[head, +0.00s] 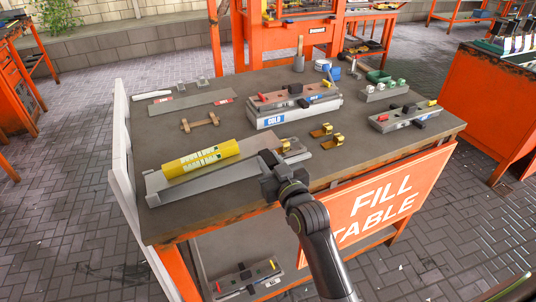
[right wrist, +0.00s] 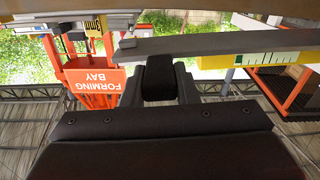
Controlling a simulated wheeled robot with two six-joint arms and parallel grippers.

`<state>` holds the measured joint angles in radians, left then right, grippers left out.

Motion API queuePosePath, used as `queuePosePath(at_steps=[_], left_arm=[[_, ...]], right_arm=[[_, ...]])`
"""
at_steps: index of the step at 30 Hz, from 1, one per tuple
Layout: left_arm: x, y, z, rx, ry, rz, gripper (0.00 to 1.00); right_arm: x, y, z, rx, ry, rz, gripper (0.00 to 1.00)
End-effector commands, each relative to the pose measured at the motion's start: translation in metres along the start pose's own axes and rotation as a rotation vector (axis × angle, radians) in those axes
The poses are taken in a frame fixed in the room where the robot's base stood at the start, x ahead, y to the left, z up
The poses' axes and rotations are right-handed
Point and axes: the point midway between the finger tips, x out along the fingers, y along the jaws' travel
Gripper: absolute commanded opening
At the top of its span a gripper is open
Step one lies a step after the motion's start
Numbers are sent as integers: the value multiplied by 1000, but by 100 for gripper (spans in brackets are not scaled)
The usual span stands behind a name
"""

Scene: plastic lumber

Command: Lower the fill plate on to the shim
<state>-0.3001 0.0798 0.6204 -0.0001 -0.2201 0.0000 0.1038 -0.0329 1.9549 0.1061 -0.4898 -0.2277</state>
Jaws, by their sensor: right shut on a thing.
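My right gripper (head: 270,172) is at the front edge of the fill table. It is shut on the near right end of a long grey plate (head: 225,175), which I take to be the fill plate. I cannot pick out the shim for sure, nor tell the gap under the plate. My left gripper is not in view.
Behind my gripper are a grey block with a brass piece (head: 291,146) and two brass brackets (head: 327,135). Further back stands a block labelled COLD (head: 280,113). Another grey fixture (head: 405,116) is at the right. A wooden handle piece (head: 200,121) lies mid-table.

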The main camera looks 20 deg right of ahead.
Motion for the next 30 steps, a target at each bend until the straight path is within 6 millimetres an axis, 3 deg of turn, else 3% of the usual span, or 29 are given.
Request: queuePosePath(at_steps=[1,4,15,16,20,30], left_arm=[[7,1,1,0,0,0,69],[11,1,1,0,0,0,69],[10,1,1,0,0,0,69],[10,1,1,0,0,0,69],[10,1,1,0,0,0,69],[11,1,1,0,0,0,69]], right_arm=[[0,0,15,29,-3,0,0],[0,0,28,78,-1,0,0],[0,0,31,104,2,1,0],[0,0,31,104,2,1,31],[0,0,30,104,2,1,48],[-2,0,31,103,1,1,49]])
